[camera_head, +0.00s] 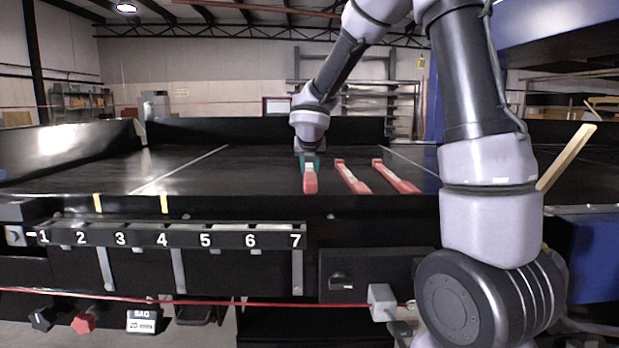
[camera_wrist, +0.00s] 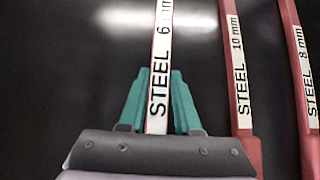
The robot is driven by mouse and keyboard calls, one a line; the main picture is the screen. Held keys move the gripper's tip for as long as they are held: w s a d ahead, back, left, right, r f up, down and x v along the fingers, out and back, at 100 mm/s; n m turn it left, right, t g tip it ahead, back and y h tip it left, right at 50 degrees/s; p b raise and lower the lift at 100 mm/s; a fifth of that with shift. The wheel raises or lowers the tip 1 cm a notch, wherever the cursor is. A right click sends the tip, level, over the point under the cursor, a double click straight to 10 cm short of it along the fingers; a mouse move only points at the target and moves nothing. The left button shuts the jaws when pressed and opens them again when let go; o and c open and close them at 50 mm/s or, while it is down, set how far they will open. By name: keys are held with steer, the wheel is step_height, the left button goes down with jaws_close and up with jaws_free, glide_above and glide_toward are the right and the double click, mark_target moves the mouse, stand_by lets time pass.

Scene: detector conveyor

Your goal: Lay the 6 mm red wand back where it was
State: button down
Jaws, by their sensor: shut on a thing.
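The 6 mm red wand (camera_head: 310,183) is in my gripper (camera_head: 309,160), over the black conveyor belt in the head view. In the wrist view its white label reading "STEEL 6 mm" (camera_wrist: 161,60) runs up between the two green fingers of my gripper (camera_wrist: 158,95), which are shut on it. The far end of the wand runs out of the top of that view. I cannot tell whether the wand touches the belt.
Two more red wands lie to the right on the belt (camera_head: 240,175): the 10 mm one (camera_head: 352,178) and the 8 mm one (camera_head: 396,177). In the wrist view their labels read "STEEL 10 mm" (camera_wrist: 238,75) and "STEEL 8 mm" (camera_wrist: 306,75). A numbered rack (camera_head: 180,237) is at the front. The belt to the left is clear.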

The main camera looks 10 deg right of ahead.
steer(key=shift+f, duration=1.4)
steer(key=shift+f, duration=0.1)
steer(key=c, duration=0.6)
jaws_free()
